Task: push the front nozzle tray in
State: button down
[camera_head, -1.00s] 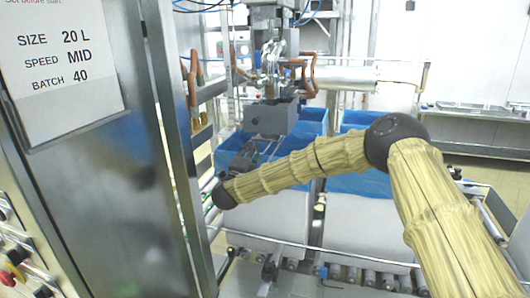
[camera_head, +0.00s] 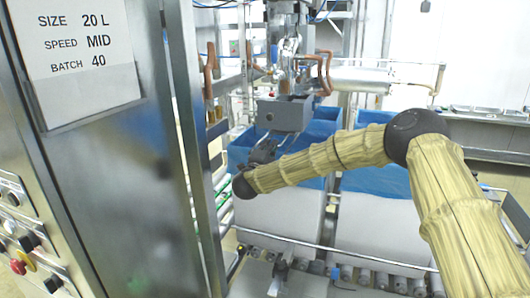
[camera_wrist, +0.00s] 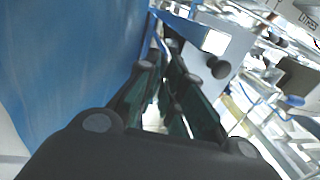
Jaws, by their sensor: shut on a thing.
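The front nozzle tray (camera_head: 285,113) is a grey box-shaped part under the filling head, above the blue-lined boxes. In the wrist view, a grey plate with a round black knob (camera_wrist: 218,67), apparently part of the tray, lies just right of my fingertips. My gripper (camera_head: 266,146) is at the tray's lower left side in the head view. In the wrist view my gripper (camera_wrist: 168,50) has its dark fingers pointing away, their tips close together at the tray's near edge. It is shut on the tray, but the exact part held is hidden.
A blue liner (camera_wrist: 70,60) fills the left of the wrist view, close beside my fingers. Two white boxes with blue liners (camera_head: 275,215) stand below on a roller conveyor. A steel cabinet (camera_head: 130,190) with buttons stands close at left. A rail runs in front.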

jog(key=shift+w+d+r, duration=0.25)
jog(key=shift+d+r, duration=0.2)
jog(key=shift+r, duration=0.35)
jog(key=shift+w+d, duration=0.1)
jog(key=shift+w, duration=0.05)
jog(key=c, duration=1.6)
grip_release()
jog(key=shift+w+d+f, duration=0.15)
jog(key=shift+w+d, duration=0.05)
jog(key=shift+d, duration=0.15)
jog(key=shift+f, duration=0.2)
jog(key=shift+s, duration=0.1)
